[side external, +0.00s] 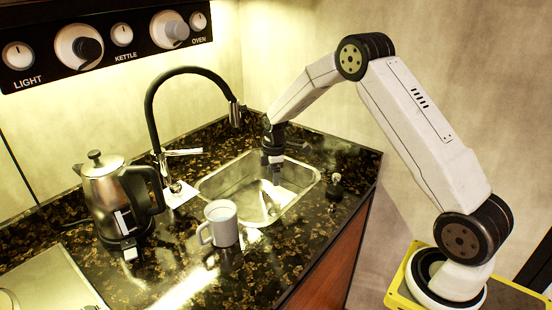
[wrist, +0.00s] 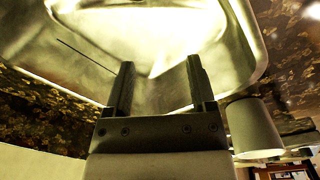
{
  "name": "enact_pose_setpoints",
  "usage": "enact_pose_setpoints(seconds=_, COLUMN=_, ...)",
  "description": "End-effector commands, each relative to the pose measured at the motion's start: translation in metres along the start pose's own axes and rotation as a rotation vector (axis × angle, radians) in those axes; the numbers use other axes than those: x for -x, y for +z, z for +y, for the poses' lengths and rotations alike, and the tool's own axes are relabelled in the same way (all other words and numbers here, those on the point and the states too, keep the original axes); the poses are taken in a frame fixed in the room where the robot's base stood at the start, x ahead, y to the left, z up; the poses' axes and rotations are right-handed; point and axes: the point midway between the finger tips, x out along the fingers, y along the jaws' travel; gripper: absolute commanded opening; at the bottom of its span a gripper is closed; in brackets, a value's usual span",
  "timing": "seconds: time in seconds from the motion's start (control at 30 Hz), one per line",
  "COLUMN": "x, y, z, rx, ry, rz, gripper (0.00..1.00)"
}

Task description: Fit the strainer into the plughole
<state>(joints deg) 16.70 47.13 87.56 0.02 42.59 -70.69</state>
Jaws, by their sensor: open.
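A small dark piece with a knob on top (side external: 335,187), which looks like the strainer, stands on the counter just right of the sink. The steel sink (side external: 214,184) is set into the dark counter; it also shows in the wrist view (wrist: 240,45). I cannot make out the plughole in either view. My gripper (side external: 272,182) points down over the sink, to the left of the strainer and apart from it. In the wrist view its two fingers (wrist: 160,66) are spread with nothing between them. The strainer is not clear in the wrist view.
A pale mug (side external: 221,224) stands at the sink's front edge, also in the wrist view (wrist: 254,127). A black tap (side external: 152,110) arches behind the sink. A kettle (side external: 108,195) stands left. The wall panel (side external: 110,42) has several knobs. Counter right of the sink is mostly clear.

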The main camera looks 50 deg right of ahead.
Motion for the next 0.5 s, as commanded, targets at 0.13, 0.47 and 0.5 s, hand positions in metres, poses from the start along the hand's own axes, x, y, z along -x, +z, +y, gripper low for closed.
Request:
enact_pose_setpoints(seconds=0.13, x=0.026, y=-0.012, z=-0.035, rx=-0.135, ry=0.026, rz=0.015, gripper=0.71)
enact_pose_setpoints(seconds=0.47, x=0.066, y=-0.022, z=-0.121, rx=-0.454, ry=0.068, rz=0.067, gripper=0.71)
enact_pose_setpoints(seconds=0.5, x=0.07, y=-0.021, z=-0.133, rx=-0.492, ry=0.07, rz=0.074, gripper=0.71)
